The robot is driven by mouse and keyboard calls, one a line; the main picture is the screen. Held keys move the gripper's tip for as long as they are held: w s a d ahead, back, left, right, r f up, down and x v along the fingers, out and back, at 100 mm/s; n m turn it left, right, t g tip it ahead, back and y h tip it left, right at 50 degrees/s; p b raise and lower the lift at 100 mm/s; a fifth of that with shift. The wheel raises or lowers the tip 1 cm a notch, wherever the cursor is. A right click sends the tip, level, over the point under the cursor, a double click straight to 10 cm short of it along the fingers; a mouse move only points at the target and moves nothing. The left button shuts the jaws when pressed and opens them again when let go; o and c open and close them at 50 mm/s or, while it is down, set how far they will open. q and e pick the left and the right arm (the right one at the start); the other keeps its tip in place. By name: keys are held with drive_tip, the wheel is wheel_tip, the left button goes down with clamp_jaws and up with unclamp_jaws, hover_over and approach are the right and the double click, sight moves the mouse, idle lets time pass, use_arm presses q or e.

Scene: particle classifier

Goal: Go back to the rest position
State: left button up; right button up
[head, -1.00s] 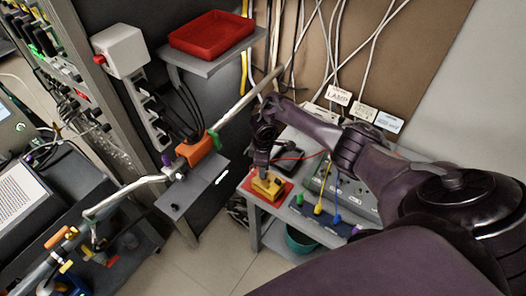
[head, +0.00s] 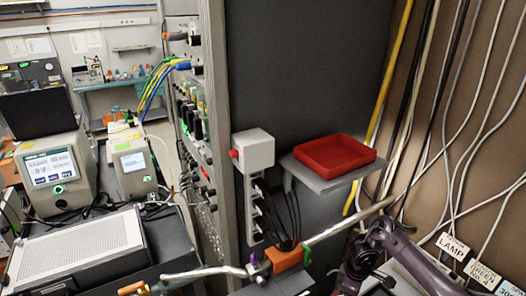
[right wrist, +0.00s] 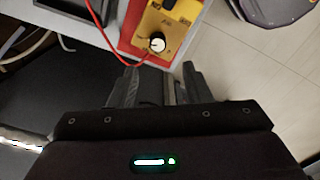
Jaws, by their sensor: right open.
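My right gripper (right wrist: 160,82) is open and empty in the right wrist view. Its two dark fingers point toward a yellow box with a dial (right wrist: 172,42), with a visible gap between the fingers. The box sits on a red base (right wrist: 132,42) at a light table's edge. In the head view my purple right arm (head: 405,250) shows at the lower right, with its dark wrist part near the bottom edge. Its fingertips cannot be made out there. My left gripper is in neither view.
A red tray (head: 335,154) rests on a grey shelf (head: 318,181). A metal bar with an orange clamp (head: 288,257) crosses close to my right arm. Cables hang at the right. A red lead (right wrist: 97,22) runs near the gripper. Instruments (head: 55,172) stand at the left.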

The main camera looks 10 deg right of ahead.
drive_tip(key=s+a+t+y, duration=0.1)
drive_tip(key=s+a+t, duration=0.15)
drive_tip(key=a, duration=0.75)
drive_tip(key=s+a+t, duration=0.2)
drive_tip(key=s+a, duration=0.1)
drive_tip(key=a, duration=0.6)
drive_tip(key=s+d+r+m+g, duration=0.1)
drive_tip(key=s+d+r+m, duration=0.25)
drive_tip(key=s+r, duration=0.4)
drive_tip(key=s+d+r+m, duration=0.3)
drive_tip(key=s+r+m, duration=0.25)
drive_tip(key=s, duration=0.35)
wheel_tip(320, 180, down, 40)
drive_tip(key=s+n+g+b, duration=0.1)
drive_tip(key=s+g+b, duration=0.15)
drive_tip(key=b, duration=0.55)
drive_tip(key=s+d+f+b, duration=0.1)
drive_tip(key=s+f+b, duration=0.1)
drive_tip(key=s+f, duration=0.7)
drive_tip(key=s+d+f+h+b, duration=0.1)
drive_tip(key=s+d+f+b, duration=0.1)
drive_tip(key=s+f, duration=0.7)
wheel_tip(320, 180, down, 3)
drive_tip(key=shift+s+f+b, duration=0.15)
drive_tip(key=shift+s+b, duration=0.25)
drive_tip(key=shift+b, duration=0.1)
drive_tip(key=shift+d, duration=0.1)
